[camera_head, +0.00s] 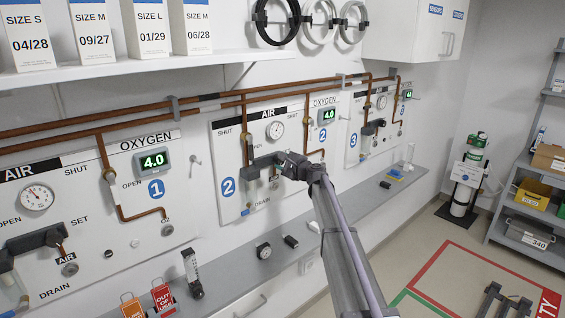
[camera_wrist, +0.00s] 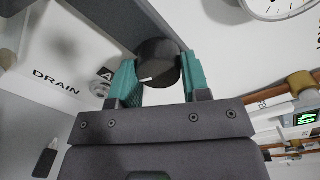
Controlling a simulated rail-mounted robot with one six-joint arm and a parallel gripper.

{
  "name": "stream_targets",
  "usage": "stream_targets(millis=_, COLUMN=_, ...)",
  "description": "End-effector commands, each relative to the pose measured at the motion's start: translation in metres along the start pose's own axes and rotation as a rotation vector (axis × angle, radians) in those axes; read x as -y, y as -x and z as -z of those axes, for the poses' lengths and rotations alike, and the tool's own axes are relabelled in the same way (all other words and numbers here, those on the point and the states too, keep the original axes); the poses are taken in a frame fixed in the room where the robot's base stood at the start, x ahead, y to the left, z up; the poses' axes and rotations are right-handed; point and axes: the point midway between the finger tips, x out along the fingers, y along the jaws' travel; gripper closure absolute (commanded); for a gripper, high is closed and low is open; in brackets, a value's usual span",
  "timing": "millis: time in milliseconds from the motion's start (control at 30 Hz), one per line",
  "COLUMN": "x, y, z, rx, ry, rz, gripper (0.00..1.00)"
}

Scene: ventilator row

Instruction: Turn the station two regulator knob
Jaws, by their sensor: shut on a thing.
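The station two panel (camera_head: 228,140) is on the wall in the middle of the head view, marked with a blue 2. Its dark air regulator (camera_head: 252,172) sits under the gauge (camera_head: 275,130), and my wrist hides part of it. In the wrist view, my gripper (camera_wrist: 157,66) has its teal fingers on either side of a round black knob (camera_wrist: 158,70) with a small white mark. The fingers are shut on this knob. In the head view, my arm covers the knob and fingertips.
Copper pipes (camera_head: 225,93) run along the wall above the panels. Station one (camera_head: 100,205) is to the left and station three (camera_head: 368,118) to the right.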

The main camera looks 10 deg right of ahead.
Motion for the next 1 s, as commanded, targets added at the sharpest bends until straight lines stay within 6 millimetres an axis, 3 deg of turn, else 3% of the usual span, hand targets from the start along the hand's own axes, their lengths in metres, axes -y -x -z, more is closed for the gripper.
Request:
stream_targets(millis=600, x=0.0011, y=0.0006, z=-0.0015, rx=-0.024, ry=0.576, rz=-0.005, gripper=0.81)
stream_targets(millis=1000, x=0.0015, y=0.0007, z=-0.0021, rx=-0.035, ry=0.832, rz=-0.007, gripper=0.81)
